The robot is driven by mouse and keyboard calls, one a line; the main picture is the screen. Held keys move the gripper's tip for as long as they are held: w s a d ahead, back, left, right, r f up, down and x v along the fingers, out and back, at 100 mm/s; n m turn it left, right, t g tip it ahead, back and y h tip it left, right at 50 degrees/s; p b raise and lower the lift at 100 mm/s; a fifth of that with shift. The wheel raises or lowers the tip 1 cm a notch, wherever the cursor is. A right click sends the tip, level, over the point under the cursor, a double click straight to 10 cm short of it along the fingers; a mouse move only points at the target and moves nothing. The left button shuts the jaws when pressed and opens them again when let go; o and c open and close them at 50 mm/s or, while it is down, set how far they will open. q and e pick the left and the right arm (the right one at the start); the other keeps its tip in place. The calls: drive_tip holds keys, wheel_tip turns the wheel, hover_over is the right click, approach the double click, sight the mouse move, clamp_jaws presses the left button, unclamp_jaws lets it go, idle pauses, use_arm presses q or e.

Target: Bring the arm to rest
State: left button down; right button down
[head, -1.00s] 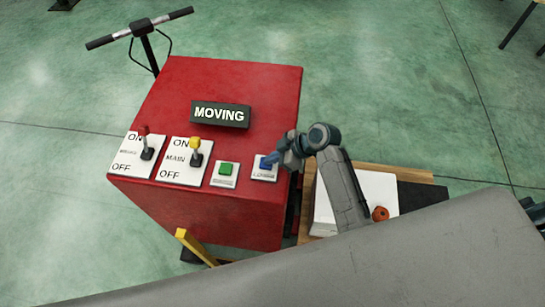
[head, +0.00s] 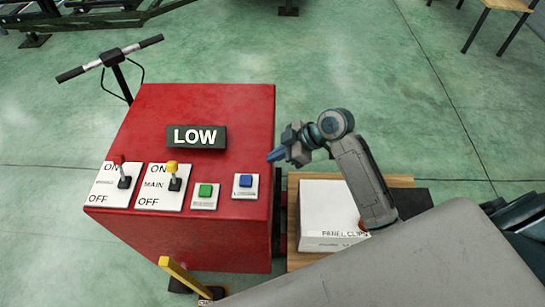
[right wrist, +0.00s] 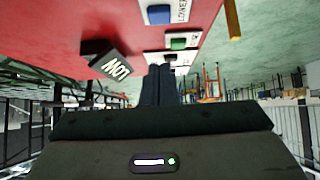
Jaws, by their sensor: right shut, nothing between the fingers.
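My right gripper (head: 277,156) is shut and empty. In the head view it hangs just right of the red box's edge, a little above and right of the blue button (head: 245,181), apart from it. Its closed fingers (right wrist: 161,85) also show in the right wrist view. The red box (head: 235,115) has a display reading LOW (head: 196,136), a green button (head: 205,190), a MAIN lever with a yellow knob (head: 172,167) and another lever with a red knob (head: 122,160). My left gripper is not in view.
A white box marked PANEL CLIPS (head: 320,215) stands on a wooden board (head: 398,181) right of the red box. A black T-handle (head: 110,57) rises behind the red box. A yellow post (head: 185,278) stands in front.

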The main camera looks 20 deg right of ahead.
idle(0.3)
drive_tip(key=s+d+f+m+h+b, duration=0.1)
drive_tip(key=s+d+f+m+h, duration=0.15)
drive_tip(key=f, duration=0.85)
drive_tip(key=s+d+f+m+h, duration=0.1)
drive_tip(key=d+f+m, duration=0.3)
drive_tip(key=f, duration=0.8)
drive_tip(key=s+d+f+m+h+b, duration=0.1)
drive_tip(key=s+d+f+m+h, duration=0.2)
drive_tip(key=f, duration=0.8)
drive_tip(key=s+d+f+m+g+h, duration=0.2)
drive_tip(key=s+d+f+m, duration=0.1)
drive_tip(key=s+f, duration=1.75)
drive_tip(key=s, duration=0.6)
drive_tip(key=s+f+b, duration=0.1)
drive_tip(key=s+f, duration=0.3)
drive_tip(key=s, duration=0.5)
drive_tip(key=shift+s+a+g+h, duration=0.15)
drive_tip(key=shift+s+g+h, duration=0.1)
drive_tip(key=shift+g+h, duration=0.1)
drive_tip(key=shift+f+m, duration=0.1)
drive_tip(key=shift+m, duration=0.25)
